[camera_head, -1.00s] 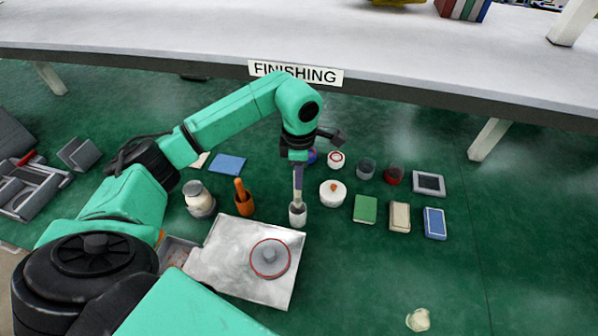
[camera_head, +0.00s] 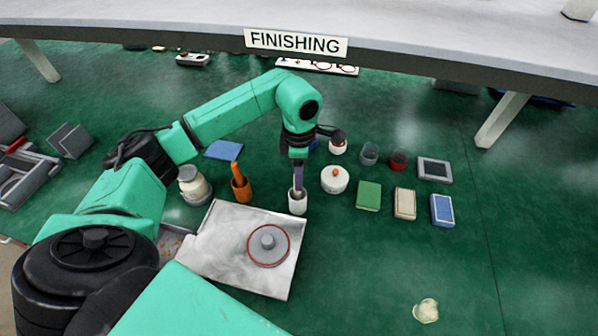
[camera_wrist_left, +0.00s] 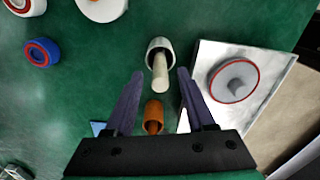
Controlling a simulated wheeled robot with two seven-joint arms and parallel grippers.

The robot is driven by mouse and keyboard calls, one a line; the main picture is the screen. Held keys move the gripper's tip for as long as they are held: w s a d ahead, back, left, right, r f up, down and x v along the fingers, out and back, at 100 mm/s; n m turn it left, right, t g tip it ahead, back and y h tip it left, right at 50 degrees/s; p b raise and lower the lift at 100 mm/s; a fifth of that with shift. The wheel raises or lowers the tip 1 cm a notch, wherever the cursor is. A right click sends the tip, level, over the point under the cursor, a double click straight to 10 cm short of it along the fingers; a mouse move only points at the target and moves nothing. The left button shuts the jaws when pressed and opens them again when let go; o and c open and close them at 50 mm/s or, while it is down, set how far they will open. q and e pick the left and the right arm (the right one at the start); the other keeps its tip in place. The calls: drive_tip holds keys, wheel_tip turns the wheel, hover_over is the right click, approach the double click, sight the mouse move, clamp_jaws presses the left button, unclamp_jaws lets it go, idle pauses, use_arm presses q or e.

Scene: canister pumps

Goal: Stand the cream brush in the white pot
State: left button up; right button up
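The white pot (camera_head: 297,206) stands at the far corner of the metal tray. In the left wrist view, the cream brush (camera_wrist_left: 162,78) stands in the white pot (camera_wrist_left: 158,47), its handle rising toward my gripper. My left gripper (camera_head: 298,180) is above the pot, pointing down. In the left wrist view its two purple fingers (camera_wrist_left: 157,84) are spread apart, with the cream handle in the gap and green mat visible at its sides. The fingers largely hide the brush in the head view. My right gripper is out of view.
An orange pot with an orange brush (camera_head: 240,186) and a cream-filled jar (camera_head: 194,187) stand left of the white pot. A lidded white pot (camera_head: 334,180) is close on its right. The metal tray (camera_head: 215,240) carries a grey disc (camera_head: 268,244).

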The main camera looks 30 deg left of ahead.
use_arm(q)
drive_tip(key=shift+r, duration=0.1)
drive_tip(key=shift+r, duration=0.35)
wheel_tip(320, 180, up, 6)
drive_tip(key=shift+w+r+b, duration=0.1)
drive_tip(key=shift+b, duration=0.8)
wheel_tip(320, 180, up, 8)
drive_tip(key=p, duration=0.1)
drive_tip(key=shift+f, duration=0.2)
drive_tip(key=shift+f, duration=0.1)
